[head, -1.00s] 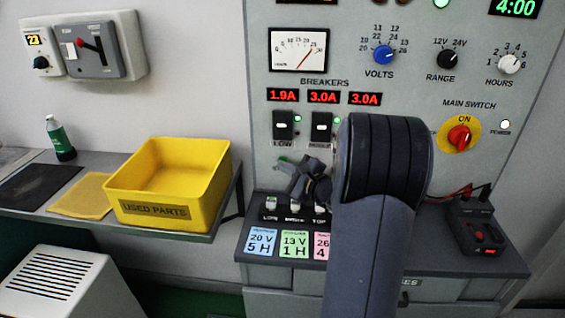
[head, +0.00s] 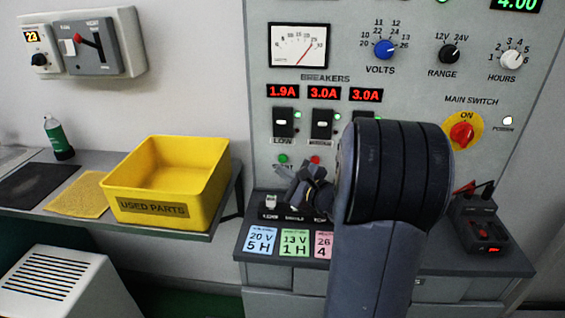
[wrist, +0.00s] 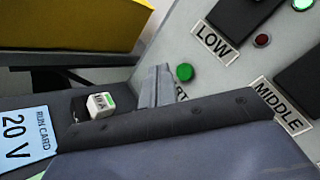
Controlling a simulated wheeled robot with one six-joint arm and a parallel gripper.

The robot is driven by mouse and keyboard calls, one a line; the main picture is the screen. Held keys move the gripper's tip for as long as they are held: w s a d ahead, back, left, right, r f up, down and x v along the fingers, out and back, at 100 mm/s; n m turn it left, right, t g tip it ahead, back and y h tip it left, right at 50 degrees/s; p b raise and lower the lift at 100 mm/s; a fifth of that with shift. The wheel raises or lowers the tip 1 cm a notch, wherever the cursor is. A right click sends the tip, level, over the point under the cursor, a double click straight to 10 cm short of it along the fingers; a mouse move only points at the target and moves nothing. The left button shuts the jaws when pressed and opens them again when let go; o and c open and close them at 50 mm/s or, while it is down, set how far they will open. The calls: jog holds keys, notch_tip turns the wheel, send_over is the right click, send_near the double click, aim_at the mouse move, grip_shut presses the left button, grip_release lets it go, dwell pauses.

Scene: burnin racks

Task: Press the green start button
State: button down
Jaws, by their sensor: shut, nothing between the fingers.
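The green start button (head: 283,158) is on the panel below the LOW breaker. My gripper (head: 290,192) is shut and empty, just below and right of the button in the head view. In the wrist view my shut fingertips (wrist: 158,85) are left of the button, with a visible gap in the picture. I cannot tell the exact depth between them.
A red button (head: 315,160) is right of the green one. Breaker switches (head: 283,122) are above. A ledge with cards (head: 262,241) and a white block (wrist: 101,104) lies below. A yellow USED PARTS bin (head: 155,208) stands left on a shelf.

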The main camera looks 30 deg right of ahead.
jog(key=shift+s+a+b, duration=0.2)
jog(key=shift+s+a, duration=0.2)
jog(key=shift+s, duration=0.25)
jog(key=shift+s+a+b, duration=0.2)
jog(key=shift+s+a, duration=0.2)
jog(key=shift+s, duration=0.2)
jog(key=shift+w+d+r+p, duration=0.1)
jog(key=shift+w+d+p, duration=0.4)
jog(key=shift+w, duration=0.3)
jog(key=shift+w+d+r+p, duration=0.1)
jog(key=shift+p, duration=1.25)
jog(key=shift+p, duration=0.8)
jog(key=s, duration=0.1)
jog(key=s+a+b, duration=0.2)
jog(key=shift+s+a+f, duration=0.1)
jog(key=shift+s+f, duration=0.05)
jog(key=shift+f, duration=0.1)
jog(key=shift+s+a, duration=0.6)
jog(key=shift+s, duration=0.25)
